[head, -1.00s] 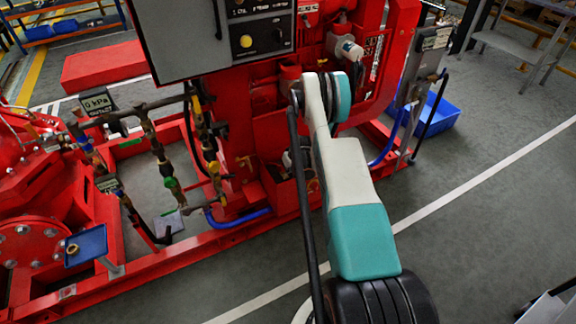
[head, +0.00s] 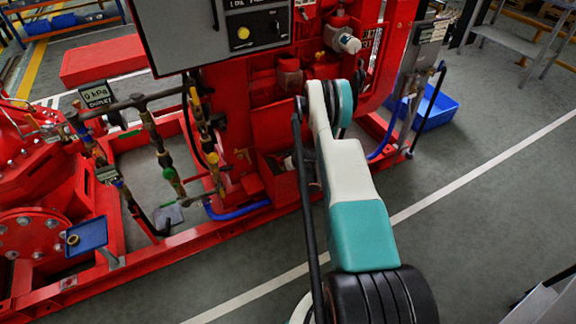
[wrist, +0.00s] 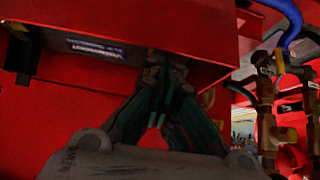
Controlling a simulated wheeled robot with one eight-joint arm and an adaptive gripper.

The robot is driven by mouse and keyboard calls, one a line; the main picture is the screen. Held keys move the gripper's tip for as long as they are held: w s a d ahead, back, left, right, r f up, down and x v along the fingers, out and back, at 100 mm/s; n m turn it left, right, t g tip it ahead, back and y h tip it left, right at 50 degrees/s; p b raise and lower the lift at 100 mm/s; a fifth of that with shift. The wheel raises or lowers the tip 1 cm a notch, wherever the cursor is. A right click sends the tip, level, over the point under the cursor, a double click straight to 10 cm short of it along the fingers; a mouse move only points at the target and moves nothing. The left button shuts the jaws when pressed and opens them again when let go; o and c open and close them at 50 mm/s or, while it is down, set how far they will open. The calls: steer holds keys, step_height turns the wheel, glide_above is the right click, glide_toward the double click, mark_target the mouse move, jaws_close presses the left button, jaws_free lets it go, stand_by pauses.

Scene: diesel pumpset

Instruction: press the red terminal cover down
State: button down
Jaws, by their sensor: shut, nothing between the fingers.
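My gripper (wrist: 165,72) is shut and empty in the wrist view, with its fingertips close to the edge of a red box (wrist: 185,25). I cannot tell whether they touch it. A dark face with a label (wrist: 98,48) shows beside the fingertips, partly under the red edge. I cannot pick out the red terminal cover for certain among the red surfaces; the fingers may hide it. In the head view the red box (head: 283,184) stands low on the pumpset, partly behind my arm. My gripper is hidden there.
A blue hose (head: 238,212) runs low beside the box and shows in the wrist view (wrist: 291,20). Valves and pipes (head: 205,140) stand to its left. The grey control panel (head: 215,35) hangs above. Open floor (head: 465,225) lies to the right.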

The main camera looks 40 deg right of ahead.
steer(key=shift+r, duration=0.15)
steer(key=shift+r, duration=0.7)
step_height(320, 180, up, 10)
stand_by(0.6)
stand_by(0.5)
